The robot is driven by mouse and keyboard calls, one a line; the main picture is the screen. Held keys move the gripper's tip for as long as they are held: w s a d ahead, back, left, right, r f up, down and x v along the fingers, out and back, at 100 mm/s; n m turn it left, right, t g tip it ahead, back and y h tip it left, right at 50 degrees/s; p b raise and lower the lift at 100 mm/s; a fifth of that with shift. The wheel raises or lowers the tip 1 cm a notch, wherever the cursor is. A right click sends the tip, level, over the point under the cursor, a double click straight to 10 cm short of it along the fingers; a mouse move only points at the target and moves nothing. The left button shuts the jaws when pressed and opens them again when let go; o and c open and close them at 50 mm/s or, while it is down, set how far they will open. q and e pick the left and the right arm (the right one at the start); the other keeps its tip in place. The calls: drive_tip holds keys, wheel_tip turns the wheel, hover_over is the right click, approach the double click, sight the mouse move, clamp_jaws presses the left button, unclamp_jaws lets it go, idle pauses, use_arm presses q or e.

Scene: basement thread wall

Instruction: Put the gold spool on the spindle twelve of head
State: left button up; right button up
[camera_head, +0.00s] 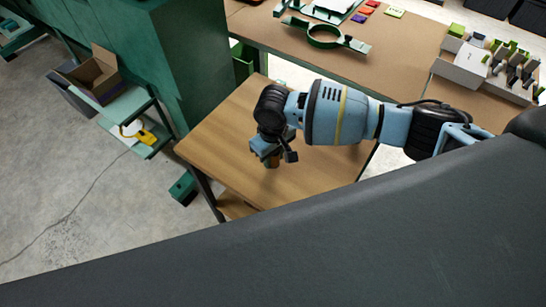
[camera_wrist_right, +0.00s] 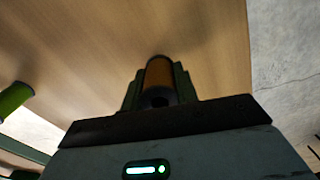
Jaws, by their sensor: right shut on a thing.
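My right gripper (camera_head: 272,158) is above the wooden table in the head view. It is shut on the gold spool (camera_head: 272,163), of which only a small orange-brown part shows under the fingers. In the right wrist view the gold spool (camera_wrist_right: 159,75) sits between the two fingers of the right gripper (camera_wrist_right: 158,88), its dark end towards the camera. The wooden tabletop lies behind it; I cannot tell the exact gap. My left gripper is not in view. I cannot make out spindle twelve in either view.
The wooden table (camera_head: 222,140) is otherwise bare. A green cabinet (camera_head: 185,60) stands behind it on the left. A green cylinder (camera_wrist_right: 14,98) shows at the wrist view's left edge.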

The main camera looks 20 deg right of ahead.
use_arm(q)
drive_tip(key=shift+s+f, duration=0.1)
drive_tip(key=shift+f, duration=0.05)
use_arm(e)
drive_tip(key=shift+f, duration=0.65)
drive_tip(key=shift+f, duration=0.15)
drive_tip(key=o, duration=1)
drive_tip(key=shift+o, duration=0.2)
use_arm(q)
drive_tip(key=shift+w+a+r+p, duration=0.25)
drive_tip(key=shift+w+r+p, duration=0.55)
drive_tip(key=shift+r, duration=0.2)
use_arm(e)
wheel_tip(320, 180, up, 12)
